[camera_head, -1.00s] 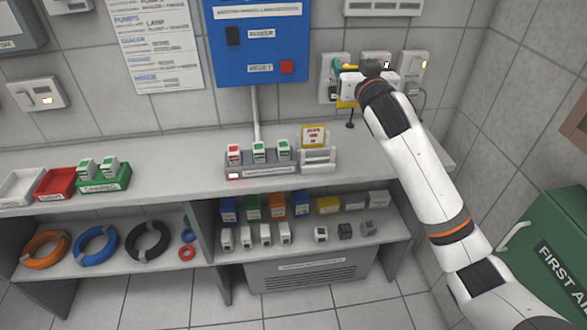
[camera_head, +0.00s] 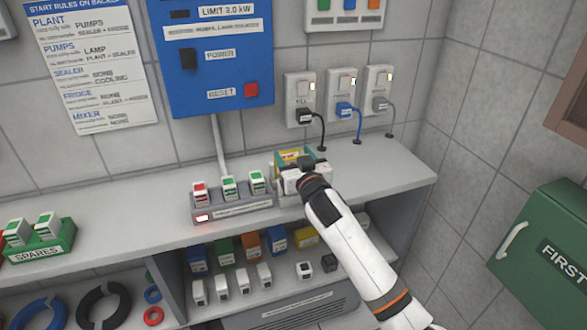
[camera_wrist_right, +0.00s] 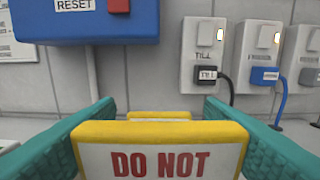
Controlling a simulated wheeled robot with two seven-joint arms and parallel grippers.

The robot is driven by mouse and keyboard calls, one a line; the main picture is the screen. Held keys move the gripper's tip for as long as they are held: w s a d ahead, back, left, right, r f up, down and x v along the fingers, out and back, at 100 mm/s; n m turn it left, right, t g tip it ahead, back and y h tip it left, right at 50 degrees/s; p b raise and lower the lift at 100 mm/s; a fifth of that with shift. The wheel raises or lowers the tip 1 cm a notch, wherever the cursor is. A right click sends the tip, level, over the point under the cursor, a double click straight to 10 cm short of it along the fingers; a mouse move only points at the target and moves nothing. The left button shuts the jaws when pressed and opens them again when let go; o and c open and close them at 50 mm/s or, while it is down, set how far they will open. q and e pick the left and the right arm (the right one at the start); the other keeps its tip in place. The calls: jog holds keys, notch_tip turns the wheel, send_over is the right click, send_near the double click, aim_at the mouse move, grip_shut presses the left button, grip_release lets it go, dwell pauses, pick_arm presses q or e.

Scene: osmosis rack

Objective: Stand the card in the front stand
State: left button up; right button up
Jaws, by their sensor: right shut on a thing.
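My right gripper (camera_head: 301,163) is at the shelf top, at the right end of the grey block strip. In the right wrist view its teal fingers (camera_wrist_right: 160,138) are shut on the side edges of a yellow-rimmed white card (camera_wrist_right: 160,161) with red "DO NOT" lettering. The card's lower part is out of view. The yellow top edge of a second card (camera_wrist_right: 160,115) shows just behind it. A yellow card also shows beyond the gripper in the head view (camera_head: 289,155). The gripper hides most of the stands, so I cannot tell whether the held card touches one. My left gripper is not in view.
The grey strip (camera_head: 235,211) with red and green blocks is close left of the gripper. Wall sockets with black, blue and grey plugs (camera_head: 343,108) are behind; their cables drop to the shelf. The shelf's right part (camera_head: 395,183) is clear. A green first-aid cabinet (camera_head: 540,250) is at right.

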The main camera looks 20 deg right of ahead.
jog(key=shift+f, duration=1.35)
jog(key=shift+f, duration=0.2)
jog(key=o, duration=1)
jog(key=shift+r, duration=0.1)
jog(key=shift+r, duration=0.25)
jog(key=s, duration=1.2)
jog(key=shift+d+f, duration=0.1)
jog(key=shift+d, duration=0.1)
